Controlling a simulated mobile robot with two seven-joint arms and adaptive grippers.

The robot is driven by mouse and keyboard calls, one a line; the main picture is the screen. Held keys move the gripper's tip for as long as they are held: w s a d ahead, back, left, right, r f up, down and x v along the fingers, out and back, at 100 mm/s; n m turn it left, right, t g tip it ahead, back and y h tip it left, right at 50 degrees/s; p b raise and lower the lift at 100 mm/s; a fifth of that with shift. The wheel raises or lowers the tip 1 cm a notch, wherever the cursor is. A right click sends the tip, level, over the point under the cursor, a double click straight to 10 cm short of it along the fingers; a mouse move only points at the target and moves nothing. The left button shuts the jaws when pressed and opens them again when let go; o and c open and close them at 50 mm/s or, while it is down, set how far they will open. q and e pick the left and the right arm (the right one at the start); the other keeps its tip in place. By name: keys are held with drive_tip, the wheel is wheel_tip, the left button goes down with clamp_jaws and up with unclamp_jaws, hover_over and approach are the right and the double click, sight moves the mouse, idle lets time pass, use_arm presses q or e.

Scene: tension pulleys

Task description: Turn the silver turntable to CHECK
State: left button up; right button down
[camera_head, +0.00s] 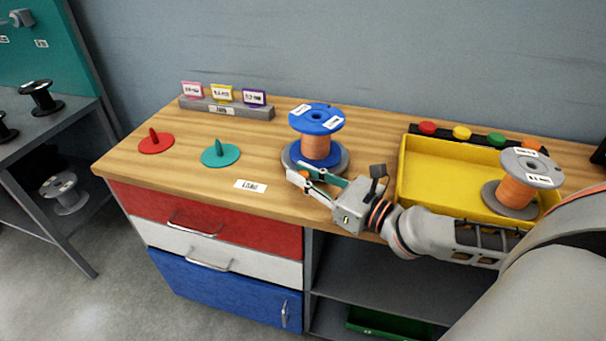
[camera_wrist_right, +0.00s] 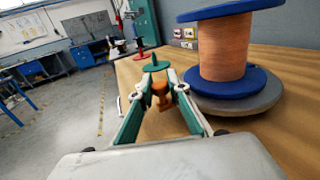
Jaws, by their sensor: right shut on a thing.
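The silver turntable (camera_head: 344,164) is a grey disc on the wooden bench, and a blue-flanged spool with orange winding (camera_head: 316,146) stands upright on it. In the right wrist view the turntable (camera_wrist_right: 262,98) is just right of the fingers. My right gripper (camera_head: 304,178) is at the disc's front left edge. In the wrist view its green-padded fingers (camera_wrist_right: 160,82) are shut on a small orange knob (camera_wrist_right: 160,92). Whether the knob joins the disc is hard to tell. A white label (camera_head: 250,186) lies front left of the disc; I cannot read it surely. My left gripper is out of view.
A yellow tray (camera_head: 402,190) and a grey-flanged spool (camera_head: 518,186) are on the right. Red (camera_head: 156,146) and teal (camera_head: 220,155) pegged discs stand on the left. A grey holder with cards (camera_head: 226,108) is behind. Bench between the discs and label is clear.

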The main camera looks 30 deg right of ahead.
drive_tip(key=c, duration=1.9)
unclamp_jaws()
drive_tip(key=shift+s, duration=0.1)
drive_tip(key=shift+v, duration=5.9)
